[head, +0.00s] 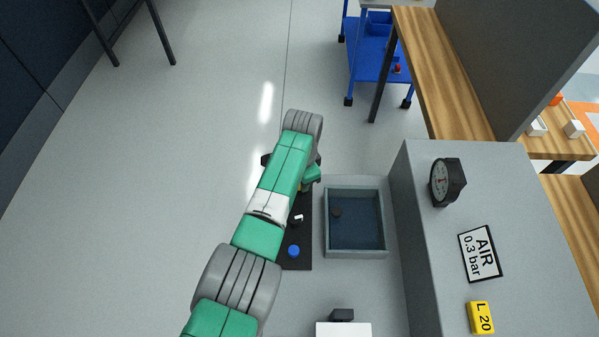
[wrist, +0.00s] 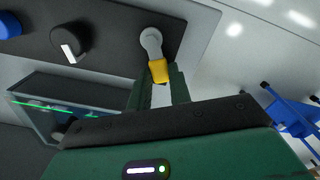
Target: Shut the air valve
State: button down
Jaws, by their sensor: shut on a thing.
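The air valve, as I take it, has a round grey pivot (wrist: 151,38) and a short yellow lever (wrist: 158,70) on a black panel (wrist: 110,18). In the wrist view the lever points down from the pivot, towards my gripper. My gripper (wrist: 159,80) is shut on the yellow lever, with one green finger on each side of it. In the head view my arm hides most of the valve, and my gripper (head: 311,174) is only partly seen at the panel's far end.
The panel also carries a blue knob (head: 293,251) and a black knob with a white mark (head: 298,219). A water tank (head: 384,222) stands right of it. A grey cabinet (head: 425,265) bears a gauge (head: 440,182) and an "AIR 0.3 bar" sign (head: 480,253). Floor to the left is clear.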

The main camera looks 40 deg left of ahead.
aim_at(303, 194)
jog(key=m+p, duration=0.1)
jog(key=d+m+p, duration=0.1)
jog(key=m, duration=0.1)
jog(key=s+m+p, duration=0.1)
jog(key=m, duration=0.1)
jog(key=shift+d, duration=0.25)
jog(key=shift+m, duration=0.4)
jog(key=c, duration=1.3)
grip_release()
jog(key=shift+s, duration=0.1)
notch_tip(303, 194, up, 8)
jog(key=p, duration=0.3)
jog(key=shift+f, duration=0.1)
